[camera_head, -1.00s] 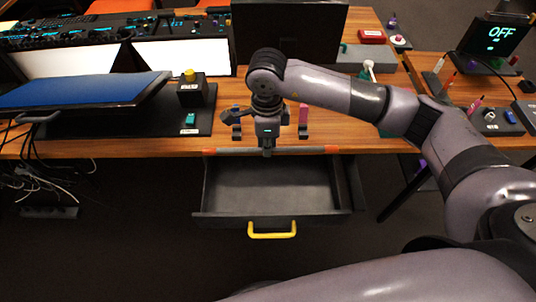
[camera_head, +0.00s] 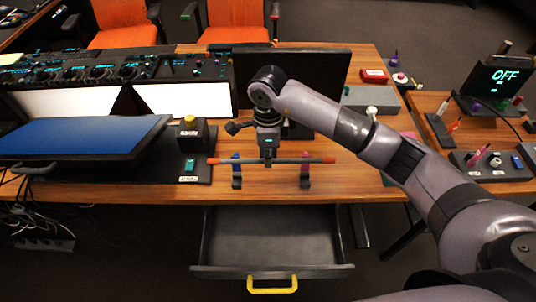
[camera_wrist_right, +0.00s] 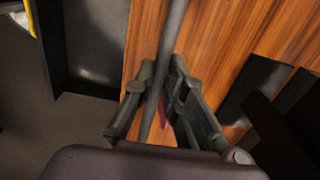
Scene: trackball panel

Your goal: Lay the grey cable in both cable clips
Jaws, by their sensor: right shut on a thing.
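The grey cable (camera_head: 288,160), a straight bar-like length with orange ends, runs left to right in the head view. My right gripper (camera_head: 268,162) is shut on its middle. In the right wrist view the cable (camera_wrist_right: 172,35) passes between the fingers (camera_wrist_right: 158,105). My left gripper is out of view.
An open drawer (camera_head: 220,250) with a yellow handle (camera_head: 272,286) juts out below the table's front edge. A dark monitor (camera_head: 330,85) stands behind the gripper. A box with a yellow button (camera_head: 190,128) and a blue panel (camera_head: 85,137) are at left.

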